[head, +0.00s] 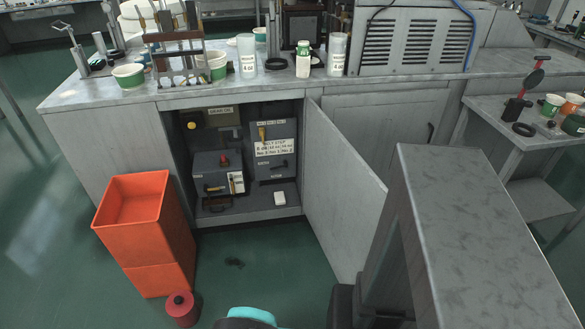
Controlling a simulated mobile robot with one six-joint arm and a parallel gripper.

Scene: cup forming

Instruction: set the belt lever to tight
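Inside the open cabinet under the bench are small controls. A grey panel (275,142) on the right carries a short yellow lever (263,133), which points roughly upright, above a white label that seems to read "BELT STEP". A smaller dark handle (278,165) is below that label. To the left a grey box (205,168) has a red knob (224,160) on top and a small lever (213,188) beside a white plate on its front. The markings are too small to tell which is the belt lever or its setting. My gripper is not in view.
The cabinet door (342,180) stands open to the right. An orange bin (148,240) stands at the left front, with a red canister (181,307) beside it. A large grey block (480,220) fills the right foreground. Green floor is clear before the cabinet, except a small dark patch.

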